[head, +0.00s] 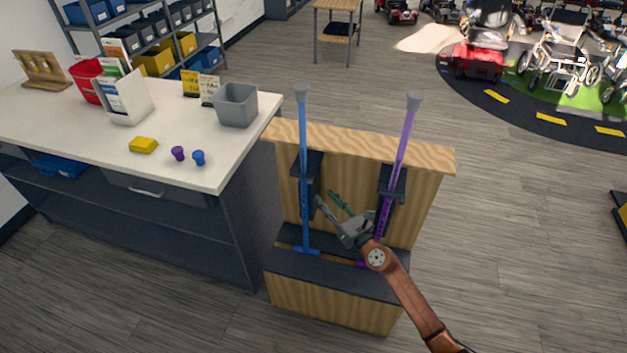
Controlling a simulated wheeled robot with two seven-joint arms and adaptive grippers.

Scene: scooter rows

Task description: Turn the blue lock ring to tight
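A blue cane (303,130) with a grey top stands upright in a wooden stand, passing through a dark bracket. A lock ring on it is too small for me to make out. A purple cane (402,150) leans slightly in the same stand, to the right. My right gripper (327,199) reaches in from the lower right, in front of the stand. Its fingers are apart with nothing between them, and they point up and left toward the blue cane's shaft, a little to its right. My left gripper is not in view.
The wooden stand (354,135) has a dark lower shelf (340,275). A white counter (60,125) to the left holds a grey bin (237,105), a yellow block (143,145), a purple knob (178,153) and a blue knob (199,158).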

